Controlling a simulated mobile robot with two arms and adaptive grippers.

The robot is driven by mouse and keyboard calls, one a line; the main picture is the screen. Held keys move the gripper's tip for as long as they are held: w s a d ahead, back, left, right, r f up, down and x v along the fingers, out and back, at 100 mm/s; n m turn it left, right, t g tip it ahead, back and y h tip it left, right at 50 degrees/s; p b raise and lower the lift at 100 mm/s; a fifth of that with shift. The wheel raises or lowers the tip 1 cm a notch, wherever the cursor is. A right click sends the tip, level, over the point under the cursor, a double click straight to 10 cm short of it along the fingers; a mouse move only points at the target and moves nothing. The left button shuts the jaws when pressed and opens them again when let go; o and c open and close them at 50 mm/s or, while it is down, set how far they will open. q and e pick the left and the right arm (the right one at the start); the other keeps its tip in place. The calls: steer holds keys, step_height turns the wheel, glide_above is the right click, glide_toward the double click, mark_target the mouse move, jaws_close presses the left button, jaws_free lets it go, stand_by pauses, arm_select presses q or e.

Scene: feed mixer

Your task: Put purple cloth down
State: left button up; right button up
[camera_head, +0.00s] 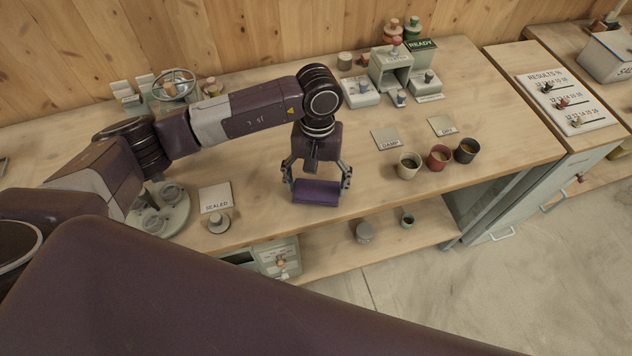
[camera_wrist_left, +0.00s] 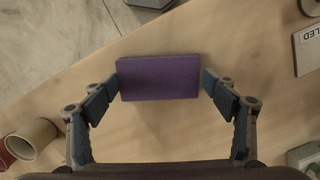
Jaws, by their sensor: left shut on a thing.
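The purple cloth (camera_head: 316,192) is a flat, block-like piece between the fingers of my left gripper (camera_head: 316,182), near the front edge of the wooden bench. In the left wrist view the cloth (camera_wrist_left: 160,78) lies between the two fingertips (camera_wrist_left: 160,84), gripped at its short ends. My left gripper is shut on it. Whether the cloth touches the bench top or hangs just above it, I cannot tell. My right gripper is not in view.
Cups in beige (camera_head: 409,165), red (camera_head: 439,157) and black (camera_head: 466,150) stand right of the gripper. A "SEALED" card (camera_head: 215,196) and a round holder (camera_head: 160,212) are to the left. The bench (camera_head: 270,170) around the cloth is clear. A lower shelf (camera_head: 385,235) is below.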

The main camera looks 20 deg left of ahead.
mark_target(317, 183)
arm_select(q)
steer(key=shift+f+b, duration=0.2)
steer(key=shift+b, duration=0.1)
steer(key=o, duration=1.2)
steer(key=shift+r, duration=0.1)
steer(key=shift+o, duration=0.2)
steer(key=shift+r+p, duration=0.2)
steer(key=shift+p, duration=0.2)
step_height(317, 183, up, 12)
steer(key=w+b, duration=0.1)
steer(key=b, duration=0.3)
steer(key=shift+w+a, duration=0.15)
steer(key=shift+w, duration=0.1)
steer(key=shift+f, duration=0.15)
